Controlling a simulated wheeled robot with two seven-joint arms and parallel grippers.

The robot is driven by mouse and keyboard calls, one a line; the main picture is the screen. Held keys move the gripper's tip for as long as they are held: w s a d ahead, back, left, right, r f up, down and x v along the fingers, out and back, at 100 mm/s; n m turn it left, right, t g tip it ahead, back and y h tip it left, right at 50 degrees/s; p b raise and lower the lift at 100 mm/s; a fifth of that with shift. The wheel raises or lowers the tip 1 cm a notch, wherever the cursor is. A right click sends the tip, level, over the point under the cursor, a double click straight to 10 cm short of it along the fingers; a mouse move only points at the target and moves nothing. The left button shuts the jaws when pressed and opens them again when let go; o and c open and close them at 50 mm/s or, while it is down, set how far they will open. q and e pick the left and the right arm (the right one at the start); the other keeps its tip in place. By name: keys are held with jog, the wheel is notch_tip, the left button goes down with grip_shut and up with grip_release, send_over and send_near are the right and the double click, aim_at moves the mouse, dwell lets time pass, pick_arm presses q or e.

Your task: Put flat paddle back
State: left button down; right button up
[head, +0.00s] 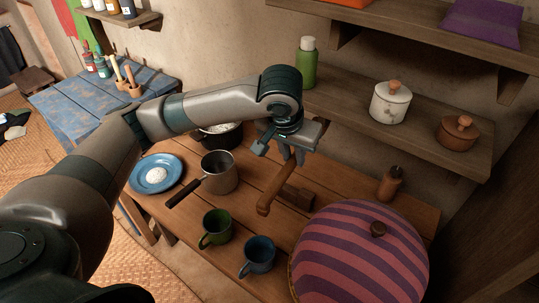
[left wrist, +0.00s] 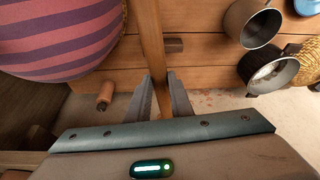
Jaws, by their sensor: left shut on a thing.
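The flat paddle (head: 268,196) is a long, light brown wooden piece. It hangs down at a tilt over the plank table (head: 180,213) in the head view. My left gripper (head: 292,156) is shut on it near its upper part. In the left wrist view the paddle (left wrist: 152,38) runs up from between the fingers of my left gripper (left wrist: 162,88). I cannot tell whether its lower end touches the table. A brown wooden holder (head: 127,89) with upright wooden utensils stands on the blue table at the far left. My right gripper is not in view.
A dark wooden block (head: 297,196) lies close beside the paddle. A purple striped dome (head: 362,257), green mug (head: 215,228), blue mug (head: 258,254), saucepan (head: 220,172) and blue plate (head: 155,174) crowd the table. A shelf (head: 435,138) runs along the wall behind.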

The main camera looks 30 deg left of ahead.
pick_arm(q)
jog(key=w+p, duration=0.1)
jog(key=w+f+p, duration=0.1)
jog(key=w, duration=0.1)
jog(key=w+a+f+p, duration=0.1)
jog(key=w, duration=0.1)
jog(key=shift+w, duration=0.1)
jog(key=w+a+f+p, duration=0.3)
jog(key=a+f, duration=0.2)
jog(key=f, duration=0.2)
jog(key=w+a+f+m+p, duration=0.1)
jog(key=w+a+f+p, duration=0.1)
jog(key=a+f+p, duration=0.2)
notch_tip(320, 180, down, 3)
jog(key=shift+w+a+r+h, duration=0.1)
jog(key=shift+w+a+h, duration=0.25)
jog(key=shift+a, duration=0.9)
